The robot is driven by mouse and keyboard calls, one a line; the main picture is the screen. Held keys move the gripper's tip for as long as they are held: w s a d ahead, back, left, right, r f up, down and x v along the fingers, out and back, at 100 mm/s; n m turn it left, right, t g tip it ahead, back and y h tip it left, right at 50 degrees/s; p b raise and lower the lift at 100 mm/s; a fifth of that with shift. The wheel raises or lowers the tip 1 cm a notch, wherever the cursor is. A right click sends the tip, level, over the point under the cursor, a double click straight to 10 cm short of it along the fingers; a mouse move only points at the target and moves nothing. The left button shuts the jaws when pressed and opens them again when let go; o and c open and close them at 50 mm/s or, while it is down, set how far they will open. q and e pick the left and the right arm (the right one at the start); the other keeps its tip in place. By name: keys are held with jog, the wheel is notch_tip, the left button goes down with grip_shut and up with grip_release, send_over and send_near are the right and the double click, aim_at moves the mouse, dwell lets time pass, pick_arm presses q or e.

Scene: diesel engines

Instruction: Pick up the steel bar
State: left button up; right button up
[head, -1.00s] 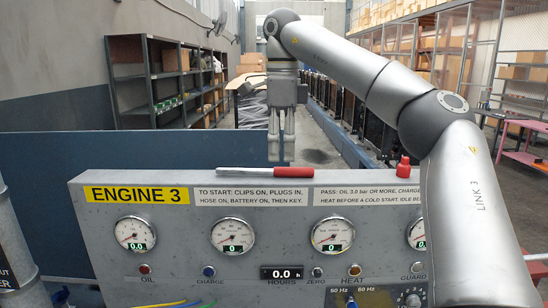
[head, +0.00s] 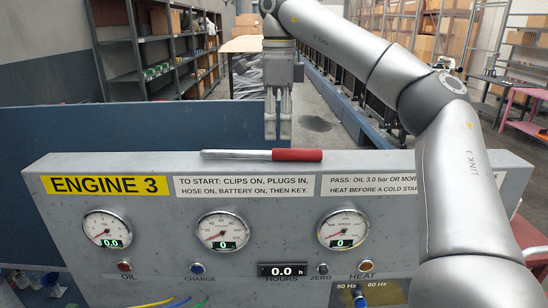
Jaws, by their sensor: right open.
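The steel bar lies flat along the top ledge of the engine panel, with its bare steel shaft (head: 235,155) to the left and a red grip (head: 298,155) to the right. My right gripper (head: 277,136) points straight down, its two fingers apart and empty. In the head view its fingertips show just above the bar, near where the steel meets the red grip. The fingers do not visibly touch the bar, and how far behind it they are is hard to tell. My left gripper is not in view.
The grey engine panel (head: 108,220) has gauges, lamps and an "ENGINE 3" label. A blue partition (head: 130,130) stands behind it. My right arm covers the panel's right side. Shelves (head: 140,50) and a table (head: 243,45) stand farther back. The ledge left of the bar is clear.

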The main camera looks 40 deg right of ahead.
aim_at(276, 154)
jog(key=f, duration=0.2)
jog(key=shift+w+a+f, duration=0.1)
jog(key=shift+w+f, duration=0.1)
jog(key=shift+f, duration=0.2)
notch_tip(276, 154, down, 3)
jog(key=shift+a+r, duration=0.15)
jog(key=shift+r, duration=0.05)
jog(key=shift+w+f, duration=0.1)
jog(key=shift+f, duration=0.2)
jog(key=shift+r, duration=0.1)
jog(key=c, duration=0.6)
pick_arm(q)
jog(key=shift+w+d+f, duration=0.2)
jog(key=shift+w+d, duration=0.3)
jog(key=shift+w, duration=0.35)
pick_arm(e)
grip_shut()
